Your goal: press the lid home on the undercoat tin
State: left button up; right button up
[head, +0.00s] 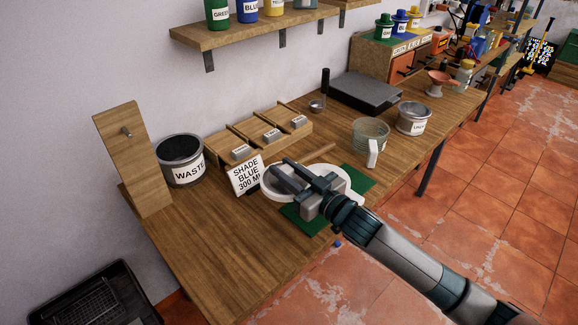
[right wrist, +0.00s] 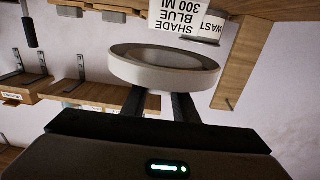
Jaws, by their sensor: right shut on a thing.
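My right gripper (head: 288,180) is over the green mat (head: 302,218) near the front of the bench, shut on a shallow, pale round lid (head: 268,193). In the right wrist view, which is upside down, the fingers (right wrist: 162,103) meet the near rim of this lid (right wrist: 125,70). Another pale round part (head: 345,176) shows past the gripper on the mat; the gripper hides much of it, and I cannot tell whether the lid touches it. A grey tin (head: 412,121) with a white label stands at the back right; its small label is unclear. My left gripper is not in view.
A "SHADE BLUE 300 ML" sign (head: 246,176) stands close behind the lid. A waste tin (head: 181,172) and wooden racks (head: 228,136) stand behind. The bench's front left (head: 215,240) is clear.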

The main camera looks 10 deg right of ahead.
jog(key=shift+s, duration=0.5)
jog(key=s+d+r+m+t+h, duration=0.3)
jog(key=s+d+m+h, duration=0.4)
jog(key=s+d+h, duration=0.3)
jog(key=s+d+r, duration=0.1)
jog(key=d, duration=0.2)
jog(key=shift+s+d, duration=0.2)
jog(key=shift+s, duration=0.2)
